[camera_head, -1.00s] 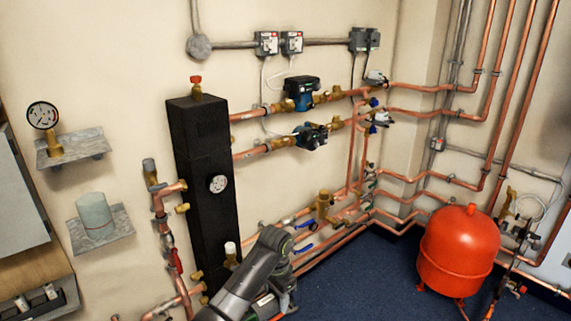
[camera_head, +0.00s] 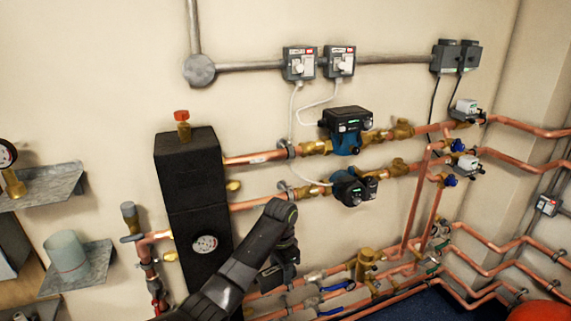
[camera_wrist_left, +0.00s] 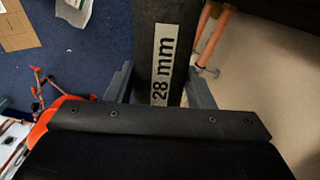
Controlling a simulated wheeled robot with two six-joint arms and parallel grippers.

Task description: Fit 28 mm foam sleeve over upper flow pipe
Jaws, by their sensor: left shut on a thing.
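The upper flow pipe (camera_head: 250,160) is a bare copper pipe running right from the tall black insulated block (camera_head: 195,200) to the upper pump (camera_head: 346,128), with a small pale label on it. The foam sleeve (camera_wrist_left: 163,25) is a dark tube with a white "28 mm" label, seen in the left wrist view. My left gripper (camera_wrist_left: 160,85) is shut on the sleeve, one finger on each side of it. In the head view my left arm rises from the bottom, below the lower pipe; I cannot make out the fingertips or sleeve there. My right gripper is not in view.
A lower copper pipe (camera_head: 252,203) runs below the upper one to a second pump (camera_head: 352,186). A pipe clamp (camera_head: 286,149) and hanging white cables (camera_head: 294,115) are close to the upper pipe.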

